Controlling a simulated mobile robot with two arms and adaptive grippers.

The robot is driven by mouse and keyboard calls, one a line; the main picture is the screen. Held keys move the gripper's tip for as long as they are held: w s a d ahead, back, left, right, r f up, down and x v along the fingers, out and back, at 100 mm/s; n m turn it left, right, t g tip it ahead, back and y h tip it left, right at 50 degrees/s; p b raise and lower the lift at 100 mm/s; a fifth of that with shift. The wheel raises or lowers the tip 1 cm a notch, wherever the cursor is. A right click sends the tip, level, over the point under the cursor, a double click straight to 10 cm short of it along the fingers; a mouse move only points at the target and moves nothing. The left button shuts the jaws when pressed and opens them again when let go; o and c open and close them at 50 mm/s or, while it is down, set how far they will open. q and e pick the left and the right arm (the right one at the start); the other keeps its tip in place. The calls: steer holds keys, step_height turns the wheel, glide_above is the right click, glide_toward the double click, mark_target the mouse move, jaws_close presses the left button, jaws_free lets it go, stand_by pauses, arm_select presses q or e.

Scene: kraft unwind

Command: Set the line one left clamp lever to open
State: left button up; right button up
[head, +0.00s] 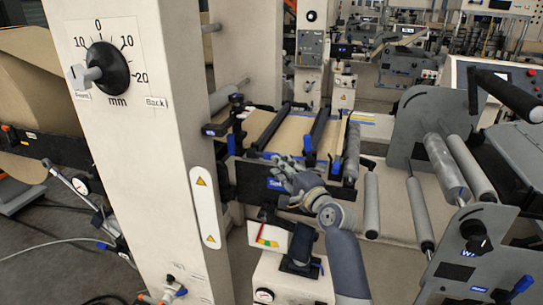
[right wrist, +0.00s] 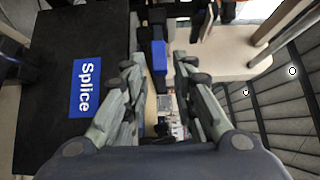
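My right gripper (head: 284,163) is over the front of the splice table, beside a black plate with a blue label (head: 277,184). In the right wrist view the gripper (right wrist: 159,62) has its two fingers spread apart. A blue lever (right wrist: 159,55) on a black mount shows between the fingertips. I cannot tell whether it touches them or lies beyond. In the head view a blue lever (head: 232,144) stands at the table's left side and another blue part (head: 335,170) at its right. Which position the levers are set to is unclear. My left gripper is not in view.
A white column (head: 150,150) with a dial knob (head: 100,70) stands close at the left. Grey rollers (head: 420,215) and a side plate (head: 470,255) are at the right. The black plate labelled Splice (right wrist: 40,90) fills the left of the right wrist view.

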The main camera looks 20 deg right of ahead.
mark_target(271, 154)
steer(key=w, duration=0.3)
steer(key=w+a, duration=0.1)
steer(key=w, duration=0.2)
steer(key=shift+w+a+f, duration=0.1)
steer(key=shift+w+a, duration=0.05)
steer(key=shift+w, duration=0.2)
jaws_close()
